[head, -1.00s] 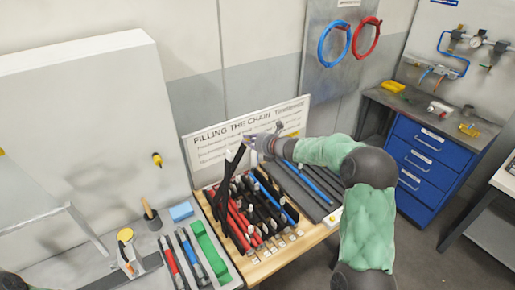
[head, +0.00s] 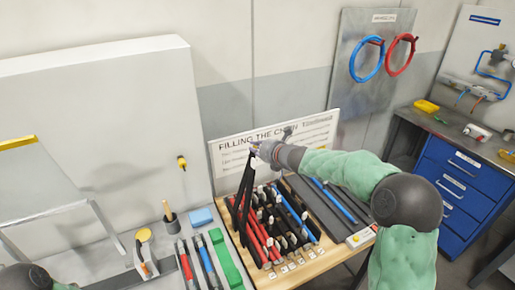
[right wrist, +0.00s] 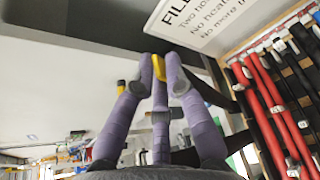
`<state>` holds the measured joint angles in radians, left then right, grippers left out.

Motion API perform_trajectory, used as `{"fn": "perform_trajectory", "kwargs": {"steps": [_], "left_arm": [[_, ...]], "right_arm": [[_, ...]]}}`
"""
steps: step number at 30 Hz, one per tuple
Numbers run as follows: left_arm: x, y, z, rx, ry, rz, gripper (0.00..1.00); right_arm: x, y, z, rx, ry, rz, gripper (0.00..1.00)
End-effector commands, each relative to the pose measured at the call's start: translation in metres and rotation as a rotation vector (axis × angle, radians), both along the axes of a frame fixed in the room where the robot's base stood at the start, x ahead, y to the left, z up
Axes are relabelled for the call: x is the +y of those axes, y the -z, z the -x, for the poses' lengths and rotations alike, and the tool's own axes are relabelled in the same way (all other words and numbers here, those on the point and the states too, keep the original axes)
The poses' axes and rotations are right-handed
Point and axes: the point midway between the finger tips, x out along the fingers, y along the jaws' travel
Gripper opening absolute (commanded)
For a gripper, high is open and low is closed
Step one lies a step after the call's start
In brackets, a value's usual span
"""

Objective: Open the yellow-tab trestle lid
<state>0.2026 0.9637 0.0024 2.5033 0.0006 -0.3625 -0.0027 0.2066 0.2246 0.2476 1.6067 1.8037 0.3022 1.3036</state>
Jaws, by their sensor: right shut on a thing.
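The trestle lid (head: 247,190) is a black frame raised at a steep angle above the left part of the wooden cable board (head: 290,275). My right gripper (head: 257,151) is at the lid's top end, in front of the sign. In the right wrist view, my right gripper's purple fingers (right wrist: 158,75) are closed around the small yellow tab (right wrist: 159,66). Dark bars of the lid (right wrist: 237,112) show just right of the fingers. Red and black cables lie in the board below. My left gripper is out of the head view; only part of my left arm shows.
A white sign (head: 275,143) stands close behind the lid. Left of the board lie a green block (head: 225,262), red and blue tools (head: 196,262), a blue sponge (head: 201,216) and a brush holder (head: 171,224). A blue drawer cabinet (head: 455,185) stands at the right.

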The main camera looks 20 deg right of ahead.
Motion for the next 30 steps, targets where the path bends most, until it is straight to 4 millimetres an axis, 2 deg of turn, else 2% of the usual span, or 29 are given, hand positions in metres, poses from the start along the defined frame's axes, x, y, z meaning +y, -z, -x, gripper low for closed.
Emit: {"fn": "perform_trajectory", "kwargs": {"steps": [1, 2, 4, 17, 23, 30], "left_arm": [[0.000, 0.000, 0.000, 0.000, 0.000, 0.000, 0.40], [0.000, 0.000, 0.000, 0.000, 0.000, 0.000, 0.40], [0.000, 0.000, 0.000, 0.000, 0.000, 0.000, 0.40], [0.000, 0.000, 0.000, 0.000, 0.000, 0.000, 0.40], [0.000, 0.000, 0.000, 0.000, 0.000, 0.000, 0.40], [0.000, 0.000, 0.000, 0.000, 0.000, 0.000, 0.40]], "right_arm": [[0.003, 0.001, 0.000, 0.001, -0.003, -0.006, 0.00], [0.003, 0.001, 0.000, 0.001, -0.003, -0.006, 0.16], [0.002, 0.001, 0.000, 0.001, -0.002, -0.006, 0.36], [-0.001, -0.001, 0.004, 0.001, -0.001, -0.001, 0.36], [-0.008, -0.010, 0.027, 0.000, 0.001, -0.002, 0.36], [-0.018, -0.026, 0.069, 0.000, 0.001, -0.002, 0.36]]}}
